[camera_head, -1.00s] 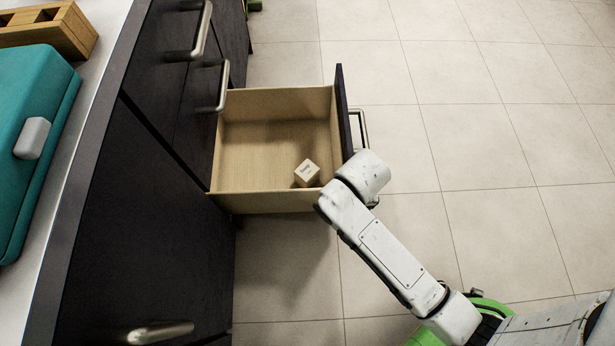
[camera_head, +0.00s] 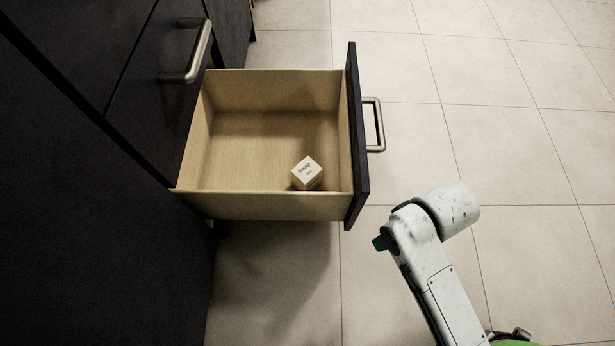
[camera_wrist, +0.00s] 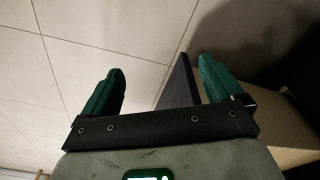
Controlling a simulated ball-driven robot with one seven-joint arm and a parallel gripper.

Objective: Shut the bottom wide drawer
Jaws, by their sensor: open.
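The bottom wide drawer (camera_head: 270,206) stands pulled out from the dark cabinet, its wooden inside showing in the head view. Its dark front panel (camera_head: 354,140) faces right and carries a metal bar handle (camera_head: 379,125). A small soap box (camera_head: 306,172) lies inside near the front. My gripper (camera_head: 380,243) is mostly hidden under my arm, with a teal tip showing below and right of the panel's near end. In the wrist view, my gripper (camera_wrist: 161,70) has its two green fingers spread. The dark panel's end (camera_wrist: 178,84) shows between them, nearer the right finger; contact cannot be told.
A closed drawer with a bar handle (camera_head: 190,52) is above and left of the open one. The dark cabinet face (camera_head: 90,230) fills the left side. The tiled floor (camera_head: 500,110) right of the drawer is clear.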

